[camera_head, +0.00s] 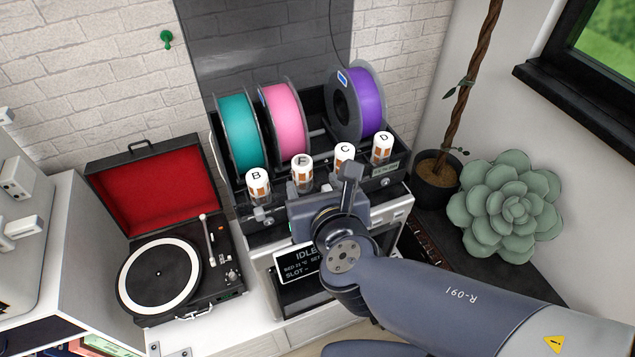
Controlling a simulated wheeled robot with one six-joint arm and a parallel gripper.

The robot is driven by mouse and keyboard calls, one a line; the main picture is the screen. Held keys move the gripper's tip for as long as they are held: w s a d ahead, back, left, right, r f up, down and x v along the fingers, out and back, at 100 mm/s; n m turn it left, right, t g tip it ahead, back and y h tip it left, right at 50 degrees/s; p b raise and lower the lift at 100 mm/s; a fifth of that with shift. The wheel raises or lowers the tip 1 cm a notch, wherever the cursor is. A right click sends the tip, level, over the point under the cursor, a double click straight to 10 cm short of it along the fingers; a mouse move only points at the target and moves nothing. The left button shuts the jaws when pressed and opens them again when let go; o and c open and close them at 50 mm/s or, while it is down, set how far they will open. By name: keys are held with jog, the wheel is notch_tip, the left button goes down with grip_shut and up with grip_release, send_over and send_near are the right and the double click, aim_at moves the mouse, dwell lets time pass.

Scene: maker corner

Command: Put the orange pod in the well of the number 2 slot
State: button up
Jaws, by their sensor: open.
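A dark machine (400,187) has a top rack holding a teal spool (238,132), a pink spool (285,122) and a purple spool (368,103). A wider gap lies between the pink and purple spools. In front of them stand small white-capped containers with orange-brown bands, lettered B (258,184), F (302,170), C (344,155) and D (382,147). I cannot tell which is the orange pod. No number 2 and no well are readable. My gripper (335,195) is open in front of the row, close to C; its fingertips are largely hidden, and I cannot tell whether it touches anything.
A display (297,262) below the rack reads IDLE and "SLOT -", partly covered by my arm. An open record player (160,278) stands at left. A potted twisted trunk (437,180) and a large succulent (512,208) stand at right.

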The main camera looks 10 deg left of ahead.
jog(key=shift+v, duration=0.9)
jog(key=shift+c, duration=0.4)
dwell(0.4)
